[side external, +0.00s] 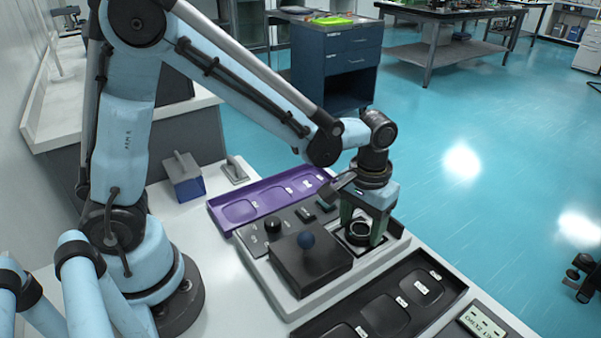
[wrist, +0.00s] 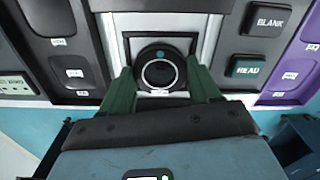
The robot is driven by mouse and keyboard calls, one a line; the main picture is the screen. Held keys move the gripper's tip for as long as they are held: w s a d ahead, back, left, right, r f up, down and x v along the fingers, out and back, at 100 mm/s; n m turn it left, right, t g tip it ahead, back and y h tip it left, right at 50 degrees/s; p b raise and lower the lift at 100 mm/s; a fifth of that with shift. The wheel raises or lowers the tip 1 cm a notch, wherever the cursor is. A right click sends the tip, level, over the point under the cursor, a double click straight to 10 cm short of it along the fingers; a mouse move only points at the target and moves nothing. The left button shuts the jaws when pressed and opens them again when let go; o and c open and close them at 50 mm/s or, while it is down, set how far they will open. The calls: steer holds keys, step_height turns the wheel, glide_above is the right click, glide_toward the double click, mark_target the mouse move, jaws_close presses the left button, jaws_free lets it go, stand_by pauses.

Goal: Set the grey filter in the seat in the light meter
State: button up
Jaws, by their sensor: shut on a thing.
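The light meter (side external: 295,292) is a pale grey box on the bench, with a dark lid (side external: 308,262) carrying a blue knob. Its seat is a dark square recess (wrist: 187,41) in a pale plate, seen in the wrist view. The grey filter (wrist: 160,73), a round dark-rimmed disc with a grey face, is between the green fingers of my gripper (wrist: 162,88). It appears at the recess; I cannot tell whether it rests in it or is just above. In the side view my gripper (side external: 362,238) points down at the meter's right end, shut on the filter, which the fingers partly hide.
BLANK (wrist: 265,19) and READ (wrist: 248,66) buttons are beside the seat. A purple tray (side external: 226,224) lies behind the meter and a black tray (side external: 449,283) in front. A blue-grey block (side external: 187,188) stands near my arm.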

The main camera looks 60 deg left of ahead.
mark_target(361, 228)
steer(key=o, duration=1.1)
steer(key=shift+f, duration=0.1)
step_height(361, 228, up, 12)
steer(key=shift+s+a+f+m+t, duration=0.35)
steer(key=shift+s+a+t, duration=0.9)
steer(key=shift+a, duration=0.35)
steer(key=shift+s+a+f+m+t, duration=0.3)
steer(key=shift+s+a+m+t, duration=0.1)
steer(key=shift+s+a+t, duration=1)
steer(key=shift+s+a+f+m+t, duration=0.35)
steer(key=shift+s+a+t, duration=0.7)
steer(key=shift+a, duration=0.7)
steer(key=shift+s, duration=0.1)
